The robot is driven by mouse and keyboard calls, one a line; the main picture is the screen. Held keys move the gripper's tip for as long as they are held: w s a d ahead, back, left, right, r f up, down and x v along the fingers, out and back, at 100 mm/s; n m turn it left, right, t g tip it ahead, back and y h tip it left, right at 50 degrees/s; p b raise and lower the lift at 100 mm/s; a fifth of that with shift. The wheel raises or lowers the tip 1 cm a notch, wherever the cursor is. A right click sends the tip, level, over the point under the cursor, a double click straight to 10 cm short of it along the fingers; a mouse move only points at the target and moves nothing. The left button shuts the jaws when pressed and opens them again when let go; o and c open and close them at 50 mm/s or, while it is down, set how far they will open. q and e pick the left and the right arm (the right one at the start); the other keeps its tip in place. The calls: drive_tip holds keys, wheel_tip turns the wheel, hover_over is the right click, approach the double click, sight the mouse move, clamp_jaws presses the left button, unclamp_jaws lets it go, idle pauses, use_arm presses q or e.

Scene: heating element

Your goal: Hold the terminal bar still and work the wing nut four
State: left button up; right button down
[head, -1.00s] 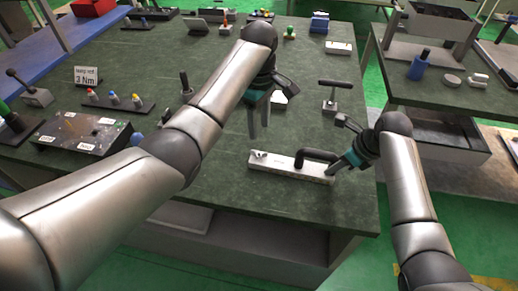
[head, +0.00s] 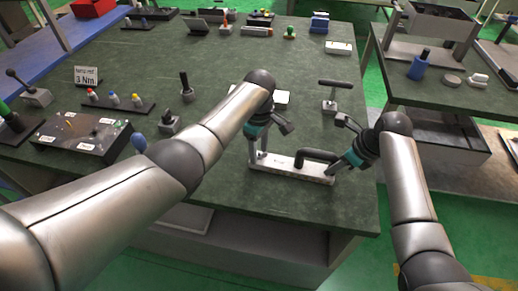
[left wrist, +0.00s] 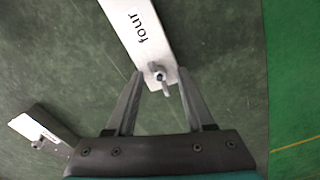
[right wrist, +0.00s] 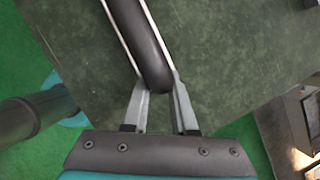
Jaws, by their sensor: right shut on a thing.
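The terminal bar (head: 290,166) is a pale bar lying near the table's front edge, with a black arched handle (head: 318,155) towards its right end. In the left wrist view the bar (left wrist: 128,14) carries the word "four", and the wing nut four (left wrist: 158,74) sits near its end. My left gripper (head: 257,158) points down at the bar's left end; its open fingers (left wrist: 160,80) stand either side of the wing nut, apart from it. My right gripper (head: 333,170) is shut on the handle, which shows between its fingers in the right wrist view (right wrist: 145,45).
A T-handled tool (head: 332,95) stands behind the bar. Another pale labelled piece (left wrist: 38,130) lies off to the side in the left wrist view. A dark box (head: 82,137), a peg rack (head: 115,104) and a "3 Nm" sign (head: 87,75) stand at the left.

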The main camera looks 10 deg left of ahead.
sight(259, 155)
use_arm(q)
clamp_jaws()
drive_tip(key=shift+m, duration=0.5)
idle(0.3)
unclamp_jaws()
wheel_tip(259, 155, up, 12)
idle(0.7)
use_arm(e)
drive_tip(key=c, duration=0.6)
unclamp_jaws()
drive_tip(key=shift+c, duration=0.2)
